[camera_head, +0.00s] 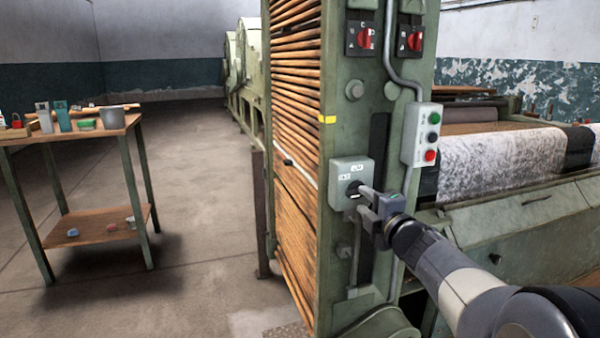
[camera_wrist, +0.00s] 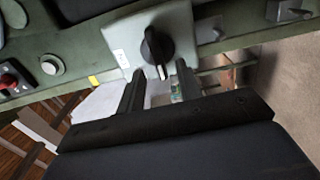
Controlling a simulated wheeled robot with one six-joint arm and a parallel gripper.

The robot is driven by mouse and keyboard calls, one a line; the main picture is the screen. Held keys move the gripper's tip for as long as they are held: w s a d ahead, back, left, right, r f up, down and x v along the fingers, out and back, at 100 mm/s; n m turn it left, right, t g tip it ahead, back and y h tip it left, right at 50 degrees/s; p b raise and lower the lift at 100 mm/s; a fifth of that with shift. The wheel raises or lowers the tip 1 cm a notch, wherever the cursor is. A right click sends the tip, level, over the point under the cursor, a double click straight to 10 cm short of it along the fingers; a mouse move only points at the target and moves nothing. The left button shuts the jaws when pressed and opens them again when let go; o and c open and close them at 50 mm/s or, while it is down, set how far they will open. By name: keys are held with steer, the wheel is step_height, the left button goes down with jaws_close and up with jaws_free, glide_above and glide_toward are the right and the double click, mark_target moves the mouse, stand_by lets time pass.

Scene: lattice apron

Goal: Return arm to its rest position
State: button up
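My gripper (camera_head: 364,197) is at the end of my arm, which reaches in from the lower right, right in front of a grey switch box (camera_head: 346,170) on the green machine post. In the wrist view my gripper (camera_wrist: 160,70) has its two dark fingers apart, with nothing gripped. The box's black rotary knob (camera_wrist: 156,46) is just beyond the fingertips. The knob's lower end shows in the gap between them, with space on both sides. I cannot tell how deep the tips reach around it. In the head view the fingers partly cover the box.
A grey button box (camera_head: 422,135) with green, black and red buttons hangs above right of my gripper. Wooden slats (camera_head: 295,120) line the post's left side. The machine bed (camera_head: 520,230) lies near my arm. A side table (camera_head: 80,133) stands left, with open floor (camera_head: 200,200) between.

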steer(key=x, duration=0.2)
steer(key=shift+w+a, duration=0.1)
steer(key=shift+w, duration=0.15)
steer(key=shift+s, duration=0.1)
